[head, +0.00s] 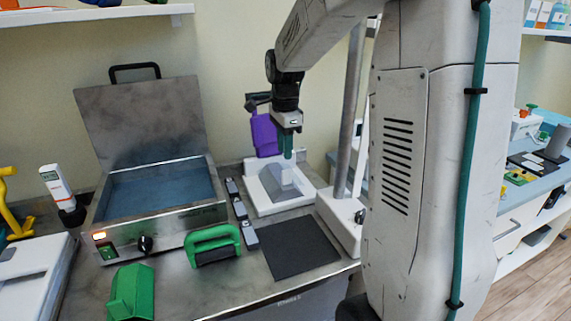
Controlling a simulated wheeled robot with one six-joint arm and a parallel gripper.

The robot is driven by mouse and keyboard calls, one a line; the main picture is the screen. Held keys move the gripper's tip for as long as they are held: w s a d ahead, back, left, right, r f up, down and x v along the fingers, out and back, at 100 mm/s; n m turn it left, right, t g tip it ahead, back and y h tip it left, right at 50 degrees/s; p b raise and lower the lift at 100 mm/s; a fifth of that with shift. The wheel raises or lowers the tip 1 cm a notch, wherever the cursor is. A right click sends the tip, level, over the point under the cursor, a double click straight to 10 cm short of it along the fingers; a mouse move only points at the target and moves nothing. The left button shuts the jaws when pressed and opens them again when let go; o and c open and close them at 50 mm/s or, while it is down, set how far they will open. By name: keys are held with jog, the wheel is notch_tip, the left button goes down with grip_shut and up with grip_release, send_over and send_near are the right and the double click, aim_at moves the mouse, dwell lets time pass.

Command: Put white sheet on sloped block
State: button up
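My gripper (287,155) points down with teal fingers, above a white stand at the back of the metal bench. A small pale, white piece (287,176) is right under the fingertips. I cannot tell whether it is the white sheet, whether the fingers touch it, or how far apart they are. It overlaps a grey sloped shape (268,186) on the white base (262,207). A green block with sloped faces (130,293) lies at the bench's front left, well away from my gripper; its top looks bare.
An open metal water bath (160,190) with its lid up stands at left. A green-handled tool (213,245), a dark strip (240,212) and a black mat (297,249) lie in front. A purple piece (264,136) hangs behind my gripper. A metal post (349,120) stands close at right.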

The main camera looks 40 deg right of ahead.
jog(key=s+a+r+n, duration=0.8)
jog(key=s+a+n, duration=0.25)
jog(key=s, duration=0.25)
jog(key=s+a+f+n, duration=0.2)
jog(key=s+a+n, duration=0.1)
jog(key=s+n, duration=0.2)
jog(key=s+a+f+n+t, duration=0.1)
jog(key=s+a+n, duration=0.2)
jog(key=s, duration=0.6)
jog(key=n, duration=0.2)
jog(key=shift+s+f+n, duration=0.15)
jog(key=shift+f+n, duration=0.2)
jog(key=shift+f, duration=0.05)
jog(key=shift+o, duration=0.3)
